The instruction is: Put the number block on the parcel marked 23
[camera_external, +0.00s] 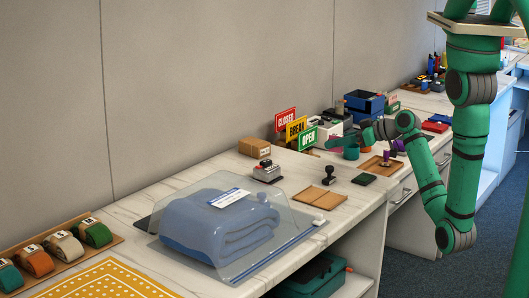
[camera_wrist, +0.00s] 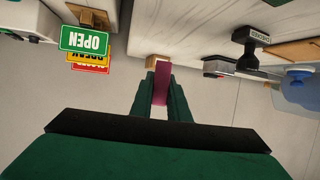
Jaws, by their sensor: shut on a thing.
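My gripper (camera_wrist: 160,88) is shut on a flat purple piece (camera_wrist: 160,82), seen edge-on; no number on it can be read. In the external view my gripper (camera_external: 336,143) is held above the counter near the signs, and the purple piece cannot be made out there. A small brown parcel (camera_external: 255,148) stands against the wall, left of the signs. A brown face (camera_wrist: 158,61), probably this parcel, shows beyond my fingertips in the wrist view. I cannot read 23 on anything. A blue wrapped bundle (camera_external: 215,230) under a clear cover bears a white label.
CLOSED, BREAK and OPEN signs (camera_external: 308,138) stand close to my gripper. A grey stamping device (camera_external: 267,171), a black stamp (camera_external: 329,175) and a brown folder (camera_external: 320,197) lie in front. A wooden tray (camera_external: 369,168) is at right. Strap rolls (camera_external: 66,246) are at left.

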